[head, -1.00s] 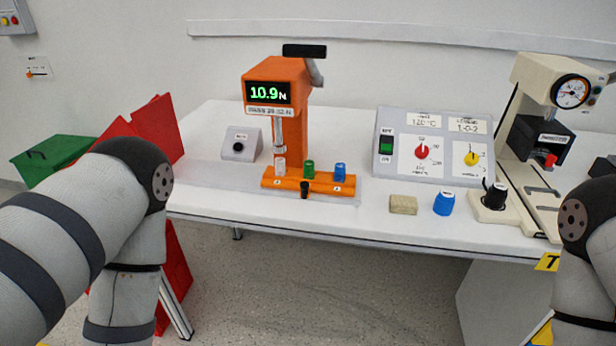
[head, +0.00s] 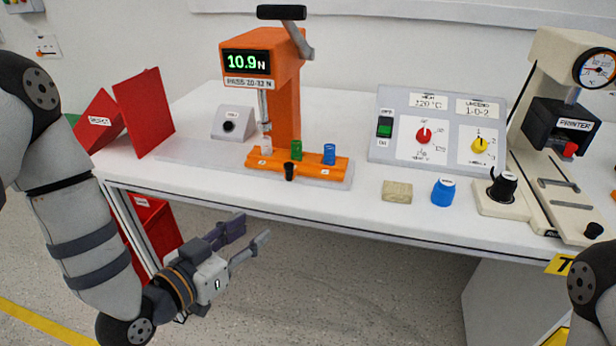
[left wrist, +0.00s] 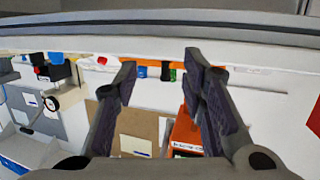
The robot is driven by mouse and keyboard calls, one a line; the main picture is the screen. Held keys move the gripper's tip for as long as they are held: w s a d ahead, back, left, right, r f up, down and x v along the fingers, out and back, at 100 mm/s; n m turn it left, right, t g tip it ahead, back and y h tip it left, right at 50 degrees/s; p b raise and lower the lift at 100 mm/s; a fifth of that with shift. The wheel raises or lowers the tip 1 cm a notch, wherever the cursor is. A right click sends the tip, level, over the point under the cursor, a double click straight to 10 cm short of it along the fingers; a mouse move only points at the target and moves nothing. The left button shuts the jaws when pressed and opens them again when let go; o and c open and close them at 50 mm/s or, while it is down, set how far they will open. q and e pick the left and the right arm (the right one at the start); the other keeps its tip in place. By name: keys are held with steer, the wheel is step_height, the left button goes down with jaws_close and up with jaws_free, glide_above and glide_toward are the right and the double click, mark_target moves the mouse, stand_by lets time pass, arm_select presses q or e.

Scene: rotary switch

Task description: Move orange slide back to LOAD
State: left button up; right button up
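The orange slide (head: 318,170) lies at the foot of the orange press (head: 285,105) on the table, with a black knob (head: 290,172) at its front. It carries a white, a green (head: 296,150) and a blue (head: 329,154) piece; the white one is under the press's ram. The press display reads 10.9 N. My left gripper (head: 254,235) is open and empty, below and in front of the table edge, apart from the slide. The left wrist view shows its two fingers (left wrist: 160,90) spread with nothing between them. My right gripper is out of view.
A grey button box (head: 234,123) stands left of the press.

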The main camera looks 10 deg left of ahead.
arm_select(q)
steer(key=t, duration=0.2)
glide_toward(286, 169)
steer(key=b+x, duration=0.1)
steer(key=x, duration=0.8)
jaws_close()
